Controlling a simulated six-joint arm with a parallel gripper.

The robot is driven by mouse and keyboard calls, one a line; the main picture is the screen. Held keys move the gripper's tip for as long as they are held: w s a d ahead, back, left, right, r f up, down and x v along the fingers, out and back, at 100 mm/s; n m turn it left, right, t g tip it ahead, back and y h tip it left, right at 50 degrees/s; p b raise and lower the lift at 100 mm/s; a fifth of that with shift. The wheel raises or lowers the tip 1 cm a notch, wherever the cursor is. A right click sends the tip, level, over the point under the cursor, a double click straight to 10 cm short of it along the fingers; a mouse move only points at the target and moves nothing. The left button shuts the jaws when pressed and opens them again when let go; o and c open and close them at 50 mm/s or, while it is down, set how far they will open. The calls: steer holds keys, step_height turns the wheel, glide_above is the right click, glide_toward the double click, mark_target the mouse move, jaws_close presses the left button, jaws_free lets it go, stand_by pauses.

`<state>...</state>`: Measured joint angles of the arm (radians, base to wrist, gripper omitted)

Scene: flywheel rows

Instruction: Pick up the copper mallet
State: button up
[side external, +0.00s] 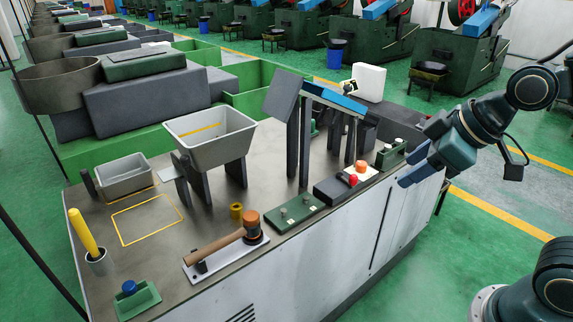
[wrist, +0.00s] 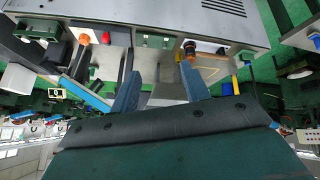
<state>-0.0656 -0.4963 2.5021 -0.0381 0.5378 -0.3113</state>
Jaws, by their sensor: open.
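The copper mallet (side external: 222,244) has a wooden handle and a copper-coloured head with a dark part below. It lies on a pale plate (side external: 228,262) near the bench's front edge, its handle pointing left and resting on a dark support. In the wrist view the mallet (wrist: 189,50) appears small, beyond one finger, which may hide part of it. My gripper (side external: 413,168) is off the right end of the bench, far to the right of the mallet. In the wrist view its two blue fingers (wrist: 160,88) are apart with nothing held between them.
Between gripper and mallet stand a button box (side external: 340,190), a green plate (side external: 296,209) and a tall frame with a blue bar (side external: 335,97). A grey hopper (side external: 209,139) and grey bin (side external: 124,180) stand behind the mallet. A yellow-outlined area (side external: 147,218) is empty.

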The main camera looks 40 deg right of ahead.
steer(key=w+a+f+n+t+y, duration=0.3)
steer(key=w+a+f+n+y, duration=0.1)
steer(key=w+a+f+n, duration=1.1)
steer(key=shift+f+n+t+y, duration=0.3)
steer(key=shift+f+n+t, duration=0.1)
steer(key=shift+f, duration=0.4)
glide_toward(237, 236)
steer(key=shift+x, duration=1.85)
steer(key=shift+w+d, duration=0.1)
steer(key=shift+d, duration=0.05)
steer(key=shift+x, duration=2.6)
jaws_close()
